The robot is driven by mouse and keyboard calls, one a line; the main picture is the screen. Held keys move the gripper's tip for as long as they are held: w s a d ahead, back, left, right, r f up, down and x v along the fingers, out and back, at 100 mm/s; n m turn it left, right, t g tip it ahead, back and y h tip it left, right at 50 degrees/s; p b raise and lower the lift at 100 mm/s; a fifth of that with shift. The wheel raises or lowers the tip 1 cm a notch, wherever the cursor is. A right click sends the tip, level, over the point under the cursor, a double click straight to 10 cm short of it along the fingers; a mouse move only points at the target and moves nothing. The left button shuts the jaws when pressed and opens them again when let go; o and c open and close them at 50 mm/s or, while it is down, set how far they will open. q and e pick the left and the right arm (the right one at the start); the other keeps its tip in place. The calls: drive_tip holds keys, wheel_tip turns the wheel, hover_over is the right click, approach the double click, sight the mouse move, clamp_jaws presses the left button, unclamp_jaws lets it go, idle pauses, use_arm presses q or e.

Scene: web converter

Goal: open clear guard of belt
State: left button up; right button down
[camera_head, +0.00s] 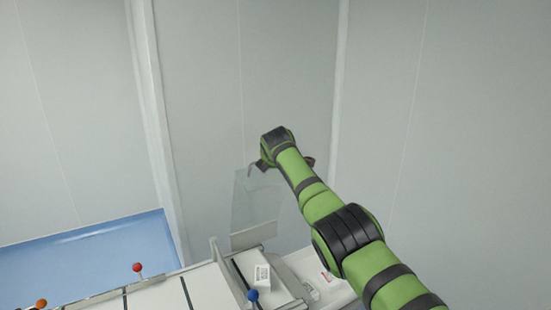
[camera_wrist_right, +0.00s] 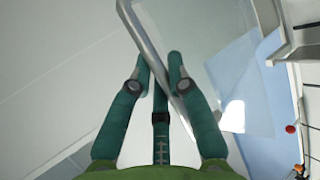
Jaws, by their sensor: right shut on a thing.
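The clear guard (camera_head: 254,203) stands raised and roughly upright above the belt machine in the head view. In the right wrist view the clear guard (camera_wrist_right: 215,40) is a see-through panel with a pale edge bar running between my fingers. My right gripper (camera_wrist_right: 160,68) is shut on this edge bar. In the head view my right gripper (camera_head: 260,167) is at the guard's top edge, partly hidden by my arm. My left gripper is in neither view.
The white machine bed (camera_head: 205,288) lies below, with a blue knob (camera_head: 252,295), a red knob (camera_head: 137,267) and an orange knob (camera_head: 41,303). A labelled white box (camera_head: 262,274) sits near the guard's foot. A blue surface (camera_head: 95,255) lies at left; grey walls stand behind.

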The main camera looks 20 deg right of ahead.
drive_tip(key=shift+a+f, duration=0.1)
drive_tip(key=shift+f, duration=0.2)
drive_tip(key=c, duration=1.1)
unclamp_jaws()
drive_tip(key=shift+c, duration=0.2)
drive_tip(key=shift+w, duration=0.2)
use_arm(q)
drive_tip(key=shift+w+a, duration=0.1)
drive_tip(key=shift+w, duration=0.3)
use_arm(e)
drive_tip(key=shift+s+r, duration=0.1)
drive_tip(key=shift+r, duration=0.05)
drive_tip(key=shift+v, duration=0.75)
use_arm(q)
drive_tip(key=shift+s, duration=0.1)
use_arm(e)
drive_tip(key=v, duration=1)
drive_tip(key=shift+a, duration=0.15)
